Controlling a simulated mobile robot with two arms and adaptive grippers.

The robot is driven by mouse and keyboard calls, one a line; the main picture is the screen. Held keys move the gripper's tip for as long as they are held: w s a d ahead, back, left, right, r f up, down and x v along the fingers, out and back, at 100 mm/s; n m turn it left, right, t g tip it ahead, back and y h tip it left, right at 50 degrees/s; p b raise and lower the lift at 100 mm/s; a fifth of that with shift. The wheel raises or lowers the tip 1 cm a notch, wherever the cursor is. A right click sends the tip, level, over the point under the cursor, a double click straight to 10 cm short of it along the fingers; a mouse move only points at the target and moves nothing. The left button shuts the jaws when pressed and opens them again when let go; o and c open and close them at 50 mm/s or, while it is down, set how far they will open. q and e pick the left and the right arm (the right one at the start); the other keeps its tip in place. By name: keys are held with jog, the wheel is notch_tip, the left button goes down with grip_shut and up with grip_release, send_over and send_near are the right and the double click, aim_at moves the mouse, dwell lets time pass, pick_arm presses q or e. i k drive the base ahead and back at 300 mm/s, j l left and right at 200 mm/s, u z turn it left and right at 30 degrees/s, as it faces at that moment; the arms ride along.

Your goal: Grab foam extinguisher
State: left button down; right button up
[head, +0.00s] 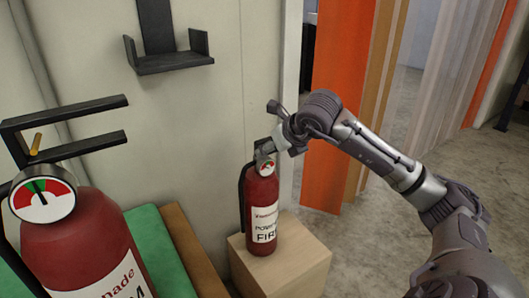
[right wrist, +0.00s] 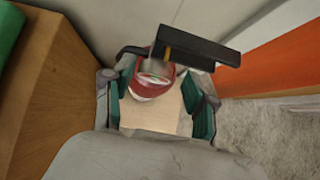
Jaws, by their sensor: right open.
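A red extinguisher (head: 262,205) with a black handle and hose stands upright on a wooden box in the head view. Its label seems to read "powder" and "fire". My right gripper (head: 270,146) is at its top, by the handle. In the right wrist view, its open green-padded fingers (right wrist: 157,108) lie either side of the red extinguisher (right wrist: 150,88), and the black handle crosses over it. Contact cannot be told. A second red extinguisher (head: 85,245) is large and close at the lower left, its cut-off label showing a final "M". My left gripper is not in view.
The wooden box (head: 285,265) stands against the pale wall (head: 230,100). A black wall bracket (head: 170,62) hangs above. A green cushion-like block (head: 160,250) lies between the extinguishers. Orange strips (head: 338,80) hang behind my right arm; grey floor lies right.

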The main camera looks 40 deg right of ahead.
aim_at(76, 241)
jog(key=k+j, duration=0.1)
jog(key=k, duration=0.9)
